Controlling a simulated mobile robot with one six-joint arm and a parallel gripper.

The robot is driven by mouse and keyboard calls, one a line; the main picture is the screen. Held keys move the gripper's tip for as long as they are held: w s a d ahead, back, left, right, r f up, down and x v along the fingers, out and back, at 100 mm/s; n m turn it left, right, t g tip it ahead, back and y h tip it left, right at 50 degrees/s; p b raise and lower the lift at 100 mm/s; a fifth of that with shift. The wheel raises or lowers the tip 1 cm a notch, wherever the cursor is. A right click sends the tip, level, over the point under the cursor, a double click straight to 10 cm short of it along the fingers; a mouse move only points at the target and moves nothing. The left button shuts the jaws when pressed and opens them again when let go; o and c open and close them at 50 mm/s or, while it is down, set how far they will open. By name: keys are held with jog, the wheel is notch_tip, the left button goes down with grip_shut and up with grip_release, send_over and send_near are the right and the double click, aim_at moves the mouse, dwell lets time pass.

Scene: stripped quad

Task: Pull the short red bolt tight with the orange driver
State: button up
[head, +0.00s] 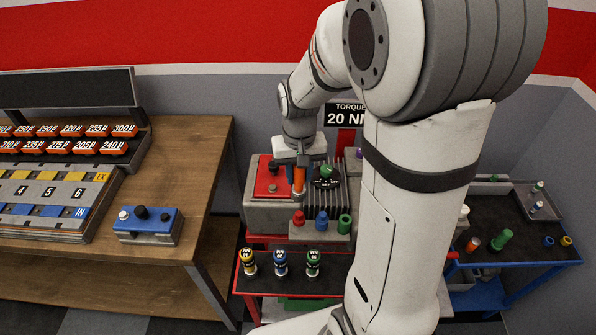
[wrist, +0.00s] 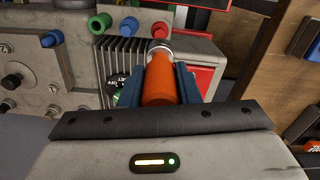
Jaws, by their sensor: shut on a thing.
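My gripper (head: 298,166) is shut on the orange driver (head: 299,181) above the engine block. In the wrist view the driver's orange handle (wrist: 158,86) lies between my two dark blue fingers, its metal end pointing away from me. A red bolt (head: 298,218) stands at the left of a row on a grey ledge in front of the block. In the wrist view the red bolt (wrist: 160,29) shows just beyond the driver's metal end. I cannot tell whether they touch. A blue bolt (head: 321,223) and a green bolt (head: 344,224) stand beside it.
Black fins and a green knob (head: 326,171) are close to the driver. A wooden bench (head: 190,160) is at left, a blue cart (head: 520,270) at right. My arm hides part of the middle.

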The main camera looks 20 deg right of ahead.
aim_at(300, 190)
jog(key=shift+s+f+b, duration=0.15)
jog(key=shift+f+b, duration=0.35)
jog(key=shift+f, duration=0.15)
notch_tip(300, 190, down, 4)
jog(key=b, duration=0.3)
jog(key=shift+f+n, duration=0.15)
jog(key=shift+n, duration=0.45)
jog(key=shift+n+b, duration=0.35)
jog(key=shift+n, duration=1.35)
jog(key=shift+f+b, duration=1.65)
jog(key=shift+f, duration=0.15)
jog(key=shift+m, duration=1.2)
